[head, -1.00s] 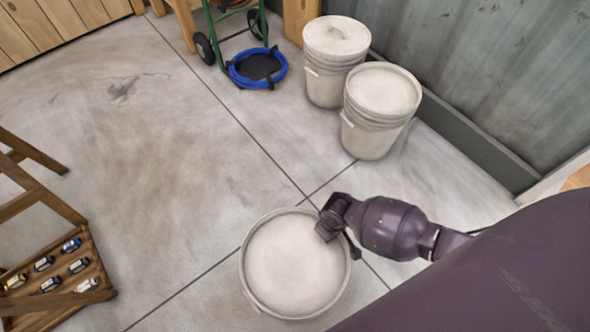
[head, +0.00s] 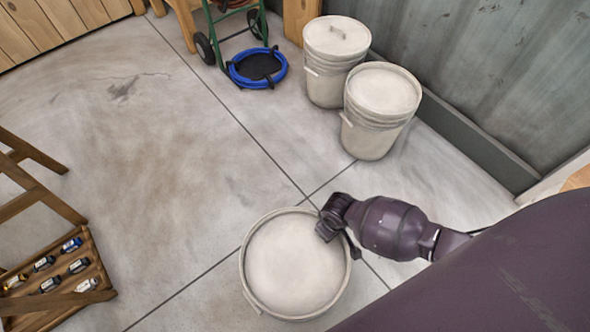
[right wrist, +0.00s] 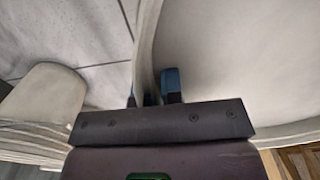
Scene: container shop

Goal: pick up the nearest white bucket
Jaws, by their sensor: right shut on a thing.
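The nearest white bucket (head: 295,265) is at the bottom middle of the head view, seen from above with its pale round top. My right gripper (head: 338,228) is at the right side of its rim. In the right wrist view, the fingers of my right gripper (right wrist: 152,92) are shut on the bucket's rim (right wrist: 147,45), one on each side of the wall. The bucket's pale top (right wrist: 240,50) fills the right of that view. Whether the bucket touches the floor cannot be told. My left gripper is not in view.
Two more white buckets stand by the metal wall, one nearer (head: 382,100) and one behind it (head: 335,50). A hand truck (head: 235,30) with a blue hose (head: 258,68) is at the back. A wooden rack (head: 75,290) is at left. The floor between is clear.

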